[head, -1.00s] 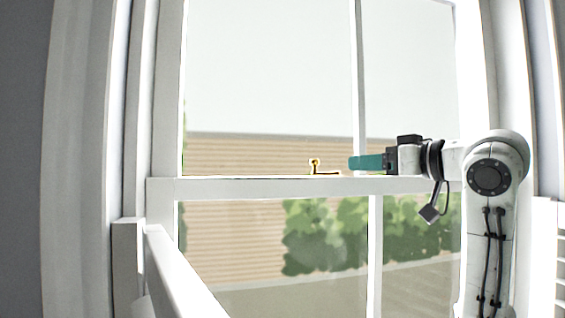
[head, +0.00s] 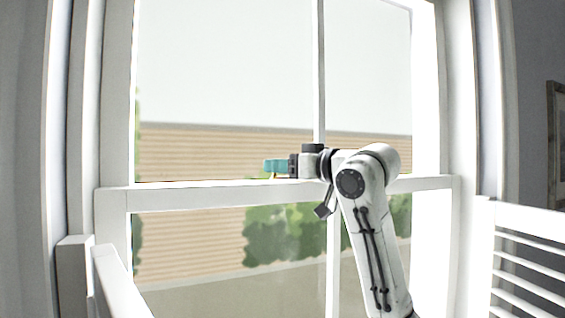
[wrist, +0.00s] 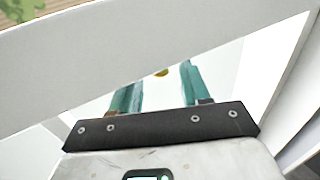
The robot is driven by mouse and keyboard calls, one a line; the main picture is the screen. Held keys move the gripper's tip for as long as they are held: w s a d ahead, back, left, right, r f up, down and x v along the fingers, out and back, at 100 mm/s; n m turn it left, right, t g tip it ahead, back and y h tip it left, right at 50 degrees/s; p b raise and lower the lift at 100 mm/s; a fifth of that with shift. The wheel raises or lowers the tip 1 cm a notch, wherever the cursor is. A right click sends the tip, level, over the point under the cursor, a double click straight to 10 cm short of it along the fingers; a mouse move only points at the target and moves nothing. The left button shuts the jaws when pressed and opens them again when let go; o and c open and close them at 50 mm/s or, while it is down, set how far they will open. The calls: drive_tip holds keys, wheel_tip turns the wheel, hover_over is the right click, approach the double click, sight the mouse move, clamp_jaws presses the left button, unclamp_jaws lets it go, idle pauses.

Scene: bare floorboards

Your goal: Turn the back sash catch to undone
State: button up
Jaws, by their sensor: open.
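The brass sash catch (head: 273,176) sits on the window's white meeting rail (head: 165,198). In the head view only a small bit of it shows, below the teal fingers of my gripper (head: 267,166). The fingers hide the rest. In the wrist view a rounded brass bit of the catch (wrist: 161,72) shows between the two teal fingers of my gripper (wrist: 157,84), toward their tips. The fingers stand apart, one on each side of it. I cannot tell whether either touches it.
The tall white window frame (head: 115,100) rises on the left. A white slatted shutter (head: 528,260) stands open at the right, and another white panel (head: 118,285) juts out at the lower left. A picture frame (head: 556,140) hangs at the far right.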

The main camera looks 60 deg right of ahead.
clamp_jaws()
drive_tip(key=shift+w+m+h, duration=0.25)
drive_tip(key=shift+m+h, duration=0.15)
drive_tip(key=shift+h, duration=0.2)
idle(0.4)
unclamp_jaws()
drive_tip(key=b+v, duration=0.4)
drive_tip(key=v, duration=0.7)
